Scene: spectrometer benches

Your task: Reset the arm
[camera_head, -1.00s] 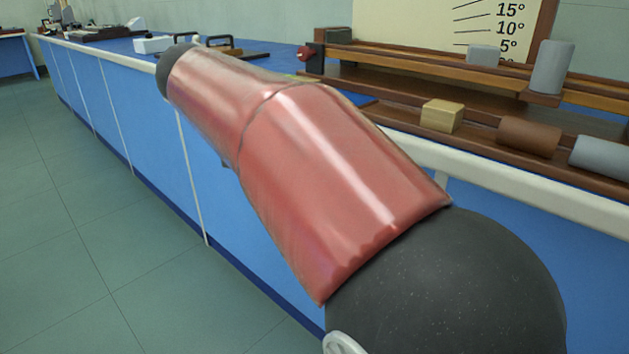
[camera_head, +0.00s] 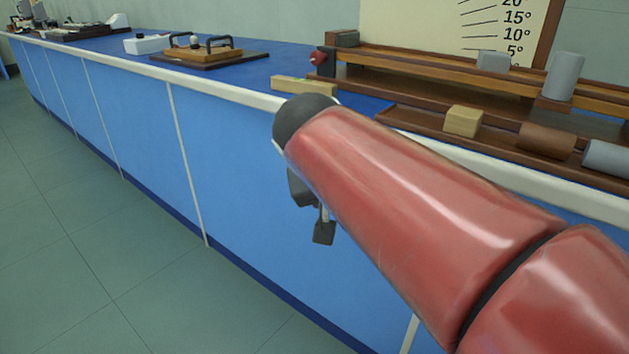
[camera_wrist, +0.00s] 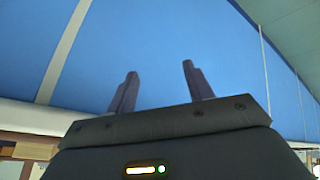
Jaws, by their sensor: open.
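My red arm reaches in from the lower right in the head view, beside the front of the blue bench (camera_head: 240,170). My gripper (camera_head: 323,228) shows only in part there, a dark shape below the arm's black end. In the wrist view my gripper (camera_wrist: 160,82) is open, with two dark fingers apart and nothing between them. The blue bench front fills the view beyond the fingers.
On the bench stand a wooden inclined-plane stand with an angle board (camera_head: 500,30), a yellow block (camera_head: 463,121), a brown cylinder (camera_head: 546,140) and grey cylinders (camera_head: 564,75). A wooden tray with black handles (camera_head: 208,58) lies farther left. The floor (camera_head: 60,260) at left is clear.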

